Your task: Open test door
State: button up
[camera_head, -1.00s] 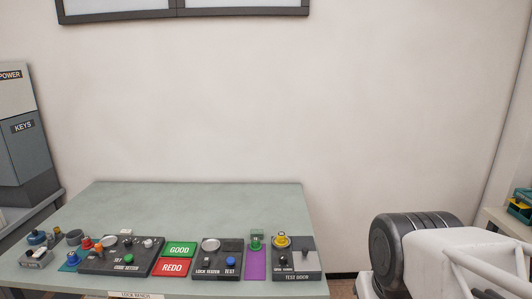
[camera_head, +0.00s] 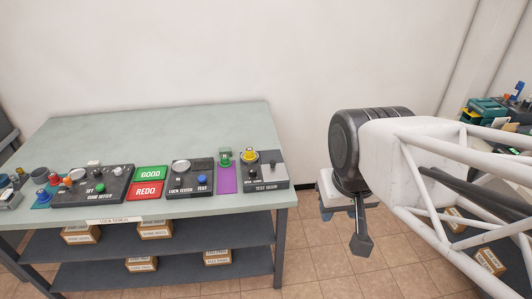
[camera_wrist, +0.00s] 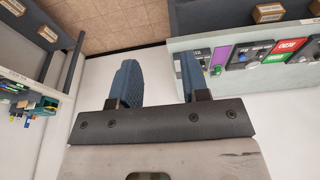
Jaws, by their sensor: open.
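The test door panel (camera_head: 265,172) is at the right end of the green-grey bench top. My gripper (camera_head: 361,243) hangs right of the bench, clear of the panel, with one dark finger showing in the head view. In the wrist view my gripper (camera_wrist: 158,72) shows two blue ridged fingers apart, with nothing between them. The right finger partly hides the bench end beside the purple strip.
The bench (camera_head: 110,130) also holds a purple strip (camera_head: 227,179), a lock tester panel (camera_head: 188,178), a green GOOD sign (camera_head: 150,174) and a red REDO sign (camera_head: 146,190). Boxes sit on shelves below. Bare tiled floor (camera_head: 312,255) lies between bench and gripper.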

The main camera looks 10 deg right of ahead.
jog(key=shift+o, duration=0.9)
jog(key=shift+w, duration=0.1)
